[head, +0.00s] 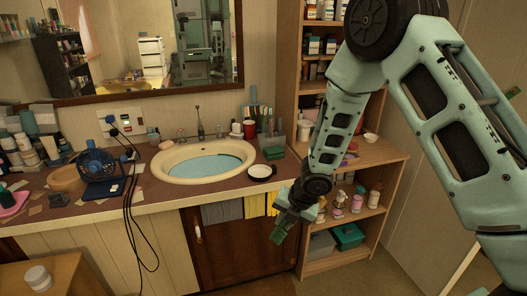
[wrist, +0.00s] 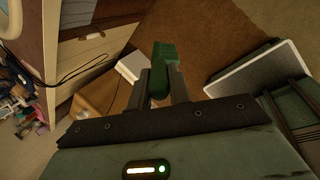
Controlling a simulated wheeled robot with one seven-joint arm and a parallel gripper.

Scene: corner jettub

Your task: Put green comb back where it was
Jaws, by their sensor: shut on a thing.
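My gripper (head: 291,216) is in front of the counter's right end, below the counter top, beside the yellow towel. In the wrist view my gripper (wrist: 162,82) is shut on the green comb (wrist: 163,58), whose dark green end sticks out past the fingers. The comb also shows as a green piece hanging below the fingers in the head view (head: 278,233). The comb is in the air, apart from the counter (head: 150,200).
The sink (head: 203,160) has a dark-rimmed round dish (head: 261,172) at its right. A wooden shelf unit (head: 375,153) with jars stands right of the counter, close behind my arm. A blue fan (head: 97,165) with hanging cords is at left. Open floor lies below.

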